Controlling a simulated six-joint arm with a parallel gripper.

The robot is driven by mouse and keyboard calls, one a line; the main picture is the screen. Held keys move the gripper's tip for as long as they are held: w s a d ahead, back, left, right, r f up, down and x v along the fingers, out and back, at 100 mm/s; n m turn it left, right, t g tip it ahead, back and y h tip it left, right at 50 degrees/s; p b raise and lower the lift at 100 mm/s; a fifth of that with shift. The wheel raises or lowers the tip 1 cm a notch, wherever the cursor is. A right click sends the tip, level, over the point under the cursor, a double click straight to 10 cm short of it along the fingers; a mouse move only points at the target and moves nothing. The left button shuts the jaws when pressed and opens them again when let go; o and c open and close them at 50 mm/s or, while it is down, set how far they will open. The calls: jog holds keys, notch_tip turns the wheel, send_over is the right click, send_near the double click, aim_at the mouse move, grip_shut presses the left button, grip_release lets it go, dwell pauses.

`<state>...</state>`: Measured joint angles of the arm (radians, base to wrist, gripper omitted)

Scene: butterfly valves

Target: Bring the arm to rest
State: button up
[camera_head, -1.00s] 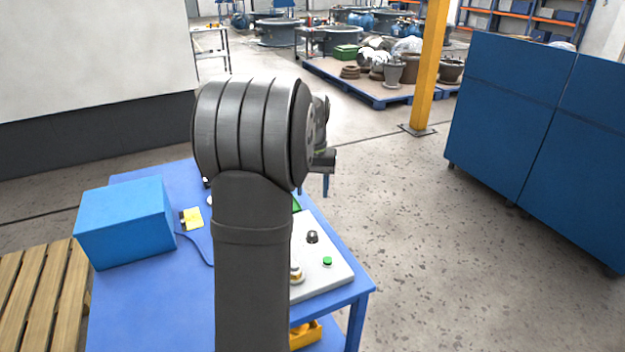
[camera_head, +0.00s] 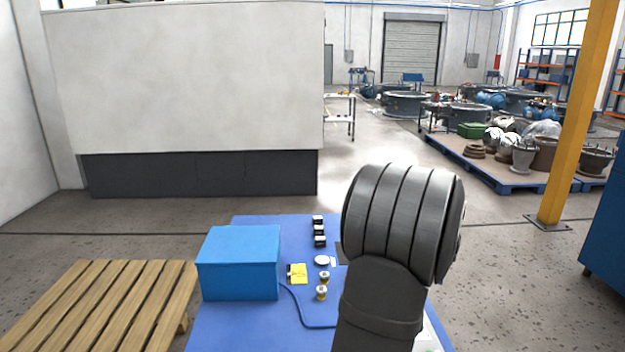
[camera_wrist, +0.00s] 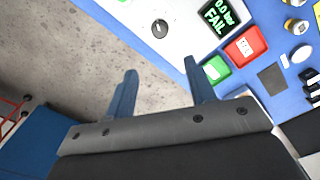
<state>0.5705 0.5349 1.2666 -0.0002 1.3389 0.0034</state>
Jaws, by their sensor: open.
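My gripper (camera_wrist: 160,88) shows in the wrist view with its two blue fingers spread apart and nothing between them. The grey floor lies beneath the fingers, and the blue table's edge is close to the right finger. In the head view my dark grey arm stands in front of the right part of the table (camera_head: 225,335), and the gripper itself is hidden behind it.
A blue box (camera_head: 238,262), a yellow note (camera_head: 298,273) and small fittings (camera_head: 321,292) sit on the table. The wrist view shows a test panel with a "FAIL" display (camera_wrist: 217,14). A wooden pallet (camera_head: 95,300) stands left; a yellow post (camera_head: 578,120) stands right.

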notch_tip(320, 180, down, 16)
jog(key=shift+r, duration=0.15)
dwell(0.5)
notch_tip(320, 180, up, 18)
jog(key=f, duration=0.1)
notch_tip(320, 180, down, 17)
jog(key=shift+f, duration=0.1)
jog(key=m, duration=0.8)
notch_tip(320, 180, up, 11)
dwell(0.7)
